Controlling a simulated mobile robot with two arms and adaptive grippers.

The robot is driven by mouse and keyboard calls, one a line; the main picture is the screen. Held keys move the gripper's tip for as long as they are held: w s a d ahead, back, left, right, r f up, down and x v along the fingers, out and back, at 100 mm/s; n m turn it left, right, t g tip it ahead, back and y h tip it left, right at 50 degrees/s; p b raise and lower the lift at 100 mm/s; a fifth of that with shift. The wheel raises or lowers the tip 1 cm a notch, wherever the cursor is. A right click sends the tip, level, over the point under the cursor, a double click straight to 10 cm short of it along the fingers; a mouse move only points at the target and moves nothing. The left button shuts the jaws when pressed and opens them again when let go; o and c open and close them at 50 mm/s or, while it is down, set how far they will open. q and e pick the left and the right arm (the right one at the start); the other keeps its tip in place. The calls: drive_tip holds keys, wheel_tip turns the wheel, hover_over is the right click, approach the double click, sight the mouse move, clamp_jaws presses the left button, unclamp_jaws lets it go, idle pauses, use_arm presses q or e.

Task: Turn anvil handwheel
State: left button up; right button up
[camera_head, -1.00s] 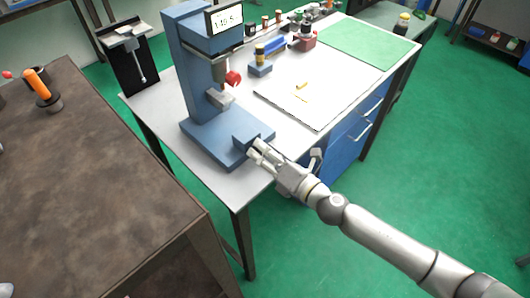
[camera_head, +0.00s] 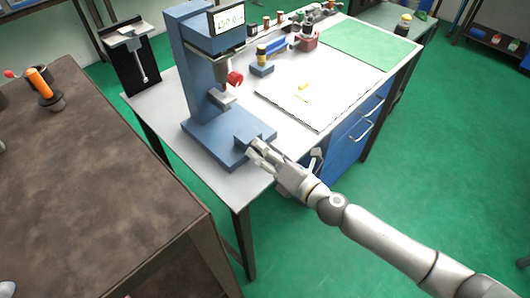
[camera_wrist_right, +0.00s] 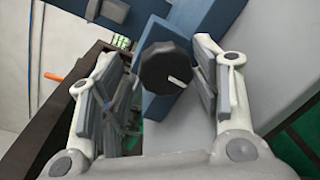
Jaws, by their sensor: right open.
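The blue testing stand (camera_head: 208,75) stands on the near left part of the white bench, with a small display (camera_head: 227,18) at its top. The anvil handwheel (camera_wrist_right: 166,68) is a dark ribbed knob with a white mark, on the front of a blue block at the stand's base. My right gripper (camera_head: 257,152) is at this block in the head view, and its fingers largely hide the wheel there. In the right wrist view my right gripper (camera_wrist_right: 155,80) is open, with one finger on each side of the wheel and visible gaps. My left gripper is not in view.
A brown table (camera_head: 90,180) stands on the left, with an orange-handled tool (camera_head: 40,82) on it. The white bench (camera_head: 345,85) carries a flat plate with small yellow pieces, a green mat (camera_head: 363,42) and several small items behind.

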drive_tip(key=shift+s+d+f, duration=0.3)
drive_tip(key=shift+d+f, duration=0.05)
drive_tip(key=shift+d, duration=0.05)
drive_tip(key=v, duration=0.7)
drive_tip(key=shift+r, duration=0.35)
drive_tip(key=shift+a, duration=0.1)
